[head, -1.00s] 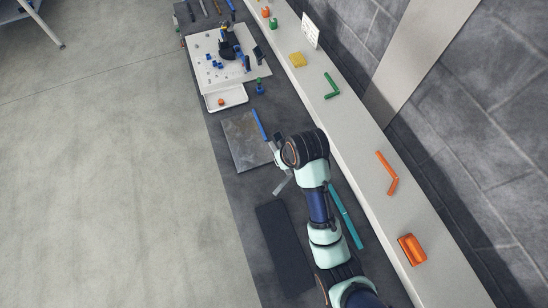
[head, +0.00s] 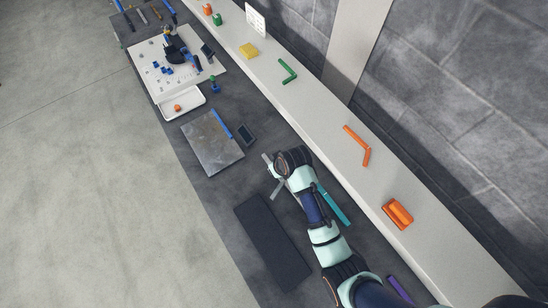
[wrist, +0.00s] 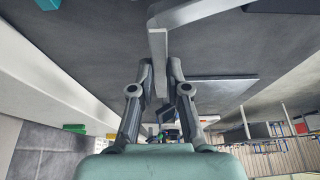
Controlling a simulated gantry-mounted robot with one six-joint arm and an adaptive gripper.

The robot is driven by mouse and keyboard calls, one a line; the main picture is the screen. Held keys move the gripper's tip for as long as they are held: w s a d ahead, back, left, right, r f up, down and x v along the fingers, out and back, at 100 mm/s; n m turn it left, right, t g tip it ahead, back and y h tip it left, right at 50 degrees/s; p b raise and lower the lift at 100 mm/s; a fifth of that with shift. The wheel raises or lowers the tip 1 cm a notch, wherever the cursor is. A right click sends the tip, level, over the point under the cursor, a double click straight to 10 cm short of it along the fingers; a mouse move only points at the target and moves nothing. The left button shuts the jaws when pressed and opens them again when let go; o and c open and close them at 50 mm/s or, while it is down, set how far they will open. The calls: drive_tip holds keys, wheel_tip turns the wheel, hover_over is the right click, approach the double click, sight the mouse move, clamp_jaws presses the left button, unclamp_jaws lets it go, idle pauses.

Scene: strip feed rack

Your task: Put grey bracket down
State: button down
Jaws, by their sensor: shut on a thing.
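The grey bracket (head: 277,190) is a bent flat strip, in the head view at my gripper (head: 272,172), between the grey slab and the dark mat. In the wrist view one leg of the bracket (wrist: 158,55) stands between the fingertips of my gripper (wrist: 160,72). Its other leg runs off to the upper right of that picture. My gripper is shut on it. My arm hides part of the bracket in the head view. I cannot tell whether the bracket touches the bench.
A grey slab (head: 207,150) with a blue strip (head: 220,123) lies beyond my gripper, a dark small box (head: 245,134) beside it. A dark mat (head: 270,240) lies nearer. A teal strip (head: 334,207) lies right of my arm. A pale ledge (head: 325,120) carries several coloured parts.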

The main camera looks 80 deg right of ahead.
drive_tip(key=shift+f+b, duration=0.4)
drive_tip(key=shift+f, duration=2.2)
drive_tip(key=shift+f, duration=0.15)
drive_tip(key=c, duration=1.2)
unclamp_jaws()
drive_tip(key=shift+o, duration=0.2)
drive_tip(key=p+v, duration=0.2)
drive_tip(key=v, duration=1)
drive_tip(key=shift+p, duration=0.3)
